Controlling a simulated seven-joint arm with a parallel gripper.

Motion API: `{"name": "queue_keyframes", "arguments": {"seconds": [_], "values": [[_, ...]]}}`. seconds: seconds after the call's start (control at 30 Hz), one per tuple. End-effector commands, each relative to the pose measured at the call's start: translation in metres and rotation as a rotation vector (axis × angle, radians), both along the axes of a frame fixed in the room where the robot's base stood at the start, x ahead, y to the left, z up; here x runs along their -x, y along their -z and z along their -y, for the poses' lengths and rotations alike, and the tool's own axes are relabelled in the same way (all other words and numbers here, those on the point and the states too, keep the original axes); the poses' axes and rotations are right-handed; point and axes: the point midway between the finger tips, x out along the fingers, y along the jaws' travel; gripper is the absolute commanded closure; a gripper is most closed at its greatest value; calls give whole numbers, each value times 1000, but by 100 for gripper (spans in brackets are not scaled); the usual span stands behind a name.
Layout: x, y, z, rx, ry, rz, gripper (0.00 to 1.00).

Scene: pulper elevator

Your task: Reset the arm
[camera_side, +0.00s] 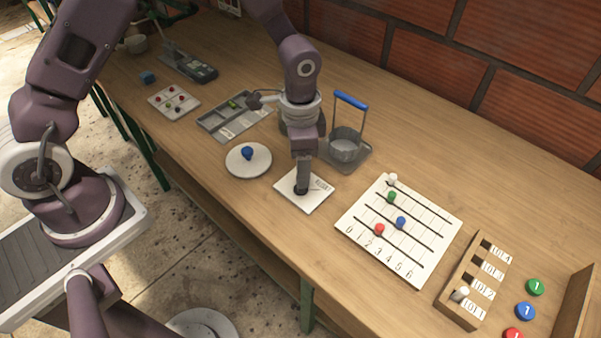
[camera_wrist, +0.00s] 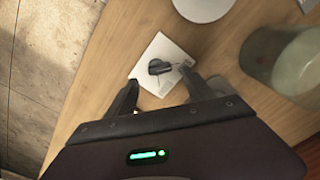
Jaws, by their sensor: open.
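My gripper (camera_side: 302,184) points down over a small white card (camera_side: 313,199) on the wooden table. In the wrist view, its two dark fingers (camera_wrist: 160,78) are spread apart and empty. A small dark knob (camera_wrist: 159,67) on the white card (camera_wrist: 158,48) shows ahead between the fingertips. I cannot tell whether the fingers touch the knob or the card. In the side view my gripper hides most of the knob. The card bears small lettering that I cannot read surely.
A round white plate (camera_side: 238,166) with a blue piece (camera_side: 247,153) stands left of the card. A metal cup with a blue-handled frame (camera_side: 351,101) is behind right. A numbered slider board (camera_side: 421,215) and a wooden slotted rack (camera_side: 452,300) lie to the right. Bare table separates them.

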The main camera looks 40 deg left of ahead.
Motion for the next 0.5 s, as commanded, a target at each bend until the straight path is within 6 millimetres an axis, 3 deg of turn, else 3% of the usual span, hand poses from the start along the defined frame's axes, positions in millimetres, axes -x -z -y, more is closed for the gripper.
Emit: {"name": "queue_keyframes", "arguments": {"seconds": [0.13,0.43,0.5], "values": [[0,-20,0,0,0,1,38],[0,-24,0,-1,0,-1,38],[0,-33,-3,-4,-11,11,38]]}}
